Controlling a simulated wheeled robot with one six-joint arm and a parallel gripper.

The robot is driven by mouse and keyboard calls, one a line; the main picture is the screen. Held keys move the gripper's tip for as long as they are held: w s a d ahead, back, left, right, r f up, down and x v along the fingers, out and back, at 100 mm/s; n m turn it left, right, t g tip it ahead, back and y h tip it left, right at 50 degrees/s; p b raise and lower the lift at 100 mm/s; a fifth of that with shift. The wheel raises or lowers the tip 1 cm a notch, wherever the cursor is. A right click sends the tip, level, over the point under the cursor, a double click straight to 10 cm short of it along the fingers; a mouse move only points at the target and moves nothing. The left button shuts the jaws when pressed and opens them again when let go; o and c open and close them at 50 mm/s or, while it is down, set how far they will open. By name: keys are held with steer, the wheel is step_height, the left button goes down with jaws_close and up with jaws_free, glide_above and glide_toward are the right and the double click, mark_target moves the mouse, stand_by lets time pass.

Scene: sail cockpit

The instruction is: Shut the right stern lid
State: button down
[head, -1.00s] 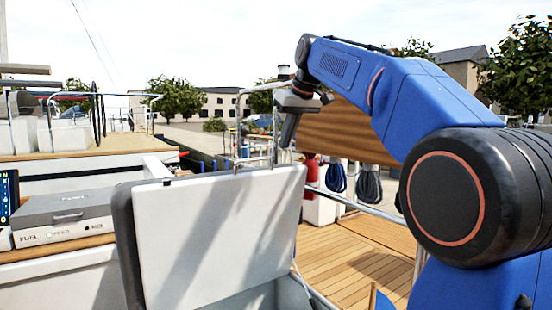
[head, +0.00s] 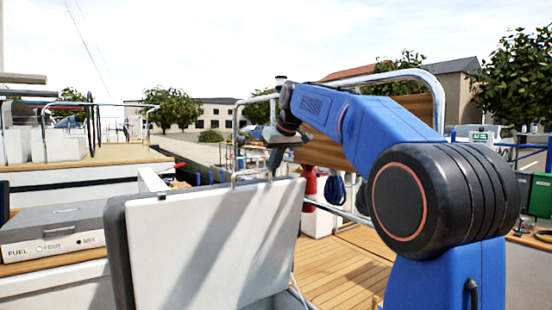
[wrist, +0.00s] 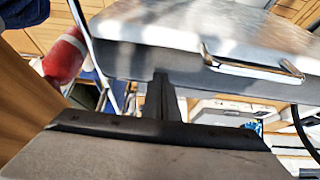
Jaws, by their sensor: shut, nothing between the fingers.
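The stern lid (head: 210,245) stands open and nearly upright in the head view, its white face towards me and a dark rim at its left. Below it the locker opening is mostly out of view. My gripper (head: 273,165) is at the lid's upper right edge, pointing down; its tips are partly hidden behind that edge. In the wrist view my gripper's dark fingers (wrist: 160,92) are together and empty, reaching to the dark edge of a pale, glossy panel with a chrome handle (wrist: 255,66). I cannot tell whether they touch it.
A grey fuel box (head: 55,230) sits left of the lid. Chrome rails (head: 415,74) stand behind, near a red fender (head: 309,184) and a hung dark blue rope coil (head: 336,189). Open teak deck (head: 345,262) lies to the right.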

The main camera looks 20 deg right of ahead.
steer(key=shift+s+d+f, duration=0.1)
steer(key=shift+s+d, duration=0.1)
steer(key=shift+s, duration=0.8)
steer(key=shift+s+d+f, duration=0.1)
steer(key=shift+s+d, duration=0.1)
steer(key=shift+s, duration=0.75)
